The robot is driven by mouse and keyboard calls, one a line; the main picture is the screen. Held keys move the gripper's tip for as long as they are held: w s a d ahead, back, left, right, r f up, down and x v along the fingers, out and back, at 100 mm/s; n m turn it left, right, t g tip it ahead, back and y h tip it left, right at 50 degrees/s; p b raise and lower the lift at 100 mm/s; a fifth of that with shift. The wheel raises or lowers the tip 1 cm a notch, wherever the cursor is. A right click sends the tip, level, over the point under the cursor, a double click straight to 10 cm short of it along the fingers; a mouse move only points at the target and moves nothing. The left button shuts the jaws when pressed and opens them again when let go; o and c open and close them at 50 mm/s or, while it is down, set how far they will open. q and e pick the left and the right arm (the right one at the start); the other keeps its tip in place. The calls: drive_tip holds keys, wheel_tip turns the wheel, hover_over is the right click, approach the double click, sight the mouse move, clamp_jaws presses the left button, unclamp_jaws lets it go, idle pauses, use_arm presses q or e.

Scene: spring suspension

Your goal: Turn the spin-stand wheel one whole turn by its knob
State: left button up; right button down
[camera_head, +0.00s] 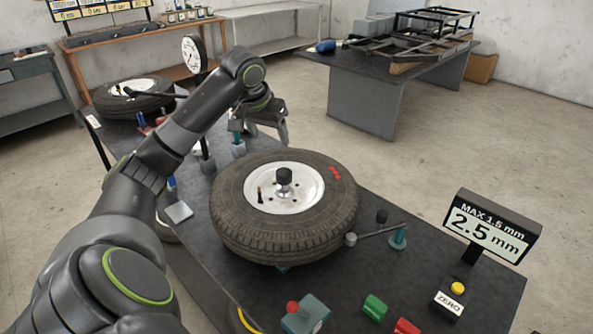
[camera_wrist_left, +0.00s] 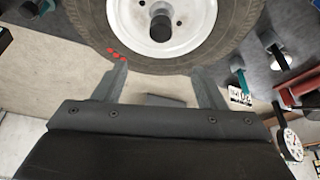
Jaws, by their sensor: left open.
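The spin-stand wheel (camera_head: 232,222) lies flat on the dark bench, a black tyre on a white rim with a black centre cap (camera_head: 284,176). A thin dark upright peg (camera_head: 260,195), seemingly the knob, stands on the rim's near-left side. Red marks (camera_head: 334,172) are on the tyre's right side. My left gripper (camera_head: 270,130) is open and empty, above and beyond the wheel's far edge, apart from the peg. In the left wrist view its fingers (camera_wrist_left: 161,85) are spread near the tyre (camera_wrist_left: 225,35); the peg is not visible there. My right gripper is not in view.
A measuring arm on a teal post (camera_head: 398,237) reaches close to the tyre's right side. A display (camera_head: 490,228) reads 2.5 mm, MAX 1.5 mm. A ZERO box (camera_head: 447,305), green block (camera_head: 374,307) and red-buttoned box (camera_head: 305,314) sit in front. A dial gauge (camera_head: 191,54) stands behind.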

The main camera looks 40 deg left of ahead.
sight(284, 172)
use_arm(q)
drive_tip(key=p+x, duration=0.3)
drive_tip(key=x, duration=1.4)
drive_tip(key=shift+f, duration=0.2)
drive_tip(key=shift+a, duration=0.1)
drive_tip(key=shift+c, duration=0.4)
drive_tip(key=c, duration=1.3)
drive_tip(key=shift+w, duration=0.1)
